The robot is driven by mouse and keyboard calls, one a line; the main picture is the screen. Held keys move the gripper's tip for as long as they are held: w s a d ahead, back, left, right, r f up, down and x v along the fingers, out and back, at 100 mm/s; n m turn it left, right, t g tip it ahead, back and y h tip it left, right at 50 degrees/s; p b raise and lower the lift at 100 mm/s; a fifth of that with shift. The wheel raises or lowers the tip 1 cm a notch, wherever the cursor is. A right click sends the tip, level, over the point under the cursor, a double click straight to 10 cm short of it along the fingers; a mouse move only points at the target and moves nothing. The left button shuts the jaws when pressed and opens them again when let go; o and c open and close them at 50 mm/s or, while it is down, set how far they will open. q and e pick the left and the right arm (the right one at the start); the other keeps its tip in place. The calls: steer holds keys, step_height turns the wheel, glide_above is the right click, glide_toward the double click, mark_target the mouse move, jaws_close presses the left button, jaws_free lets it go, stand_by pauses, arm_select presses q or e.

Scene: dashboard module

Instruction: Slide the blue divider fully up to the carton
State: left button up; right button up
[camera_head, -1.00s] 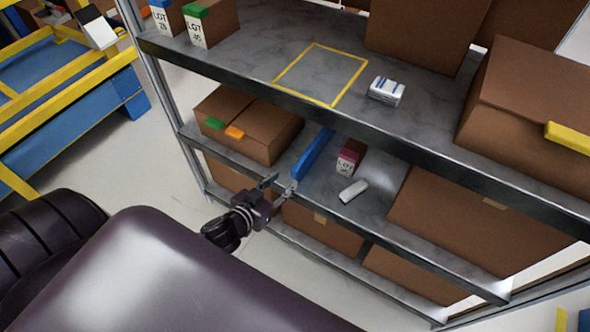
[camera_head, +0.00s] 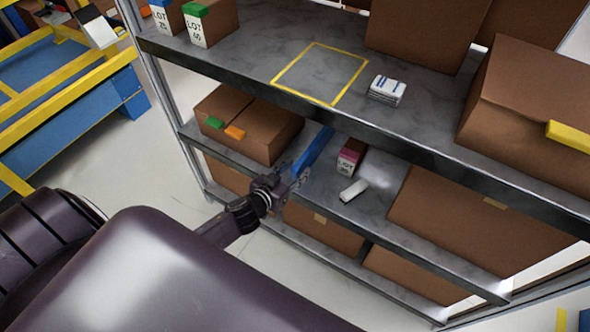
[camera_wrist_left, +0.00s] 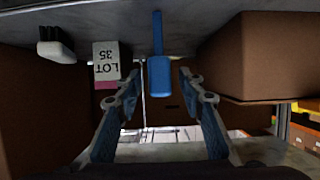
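The blue divider (camera_head: 314,152) stands on the middle shelf, to the right of the brown carton (camera_head: 247,128) with green and orange tabs. In the left wrist view, which looks upside down, the divider (camera_wrist_left: 158,78) is in the middle and the carton (camera_wrist_left: 270,55) is on the right, with a gap between them. My left gripper (camera_head: 294,181) is at the divider's near end. In the left wrist view its fingers (camera_wrist_left: 160,86) are spread wide, one on each side of the divider's end, with clear space on both sides. My right gripper is not in view.
A maroon-and-white LOT box (camera_head: 350,157) and a small white item (camera_head: 353,190) sit right of the divider. A larger carton (camera_head: 460,222) stands further right. The upper shelf (camera_head: 250,75) hangs above, limiting height.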

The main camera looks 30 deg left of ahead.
arm_select(q)
jaws_close()
steer(key=d, duration=0.7)
steer(key=shift+s+d, duration=0.15)
jaws_free()
steer(key=shift+d, duration=0.15)
